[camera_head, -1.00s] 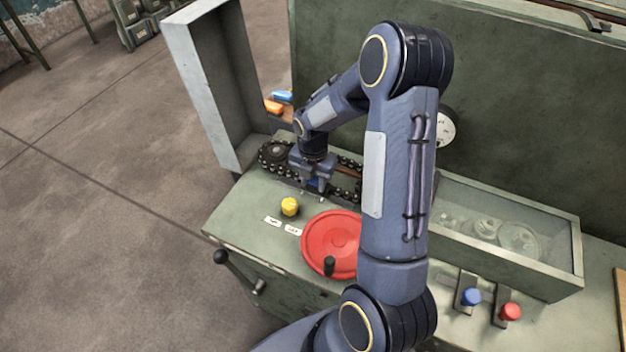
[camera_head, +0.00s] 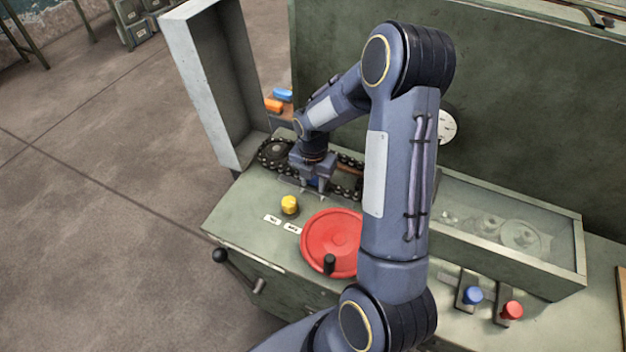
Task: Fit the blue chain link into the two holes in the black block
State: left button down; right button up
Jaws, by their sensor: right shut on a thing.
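My right gripper (camera_head: 312,185) points down over the chain at the back left of the green machine top. It is shut on the blue chain link (camera_head: 314,183), of which only a small blue patch shows between the fingers. The dark chain (camera_head: 346,191) runs around a toothed wheel (camera_head: 277,152) on the left and on to the right behind my arm. The black block and its two holes cannot be made out; the gripper and arm cover that area. I cannot tell whether the link touches the block. My left gripper is not in view.
A yellow knob (camera_head: 290,205) and a red handwheel (camera_head: 331,242) stand in front of the gripper. An open grey cover (camera_head: 205,90) rises at the left. A glass-topped box (camera_head: 510,235) and blue (camera_head: 473,295) and red (camera_head: 511,310) knobs lie right of my arm.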

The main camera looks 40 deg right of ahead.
jog(key=o, duration=1.7)
jog(key=shift+r+p, duration=3.25)
jog(key=shift+r, duration=1)
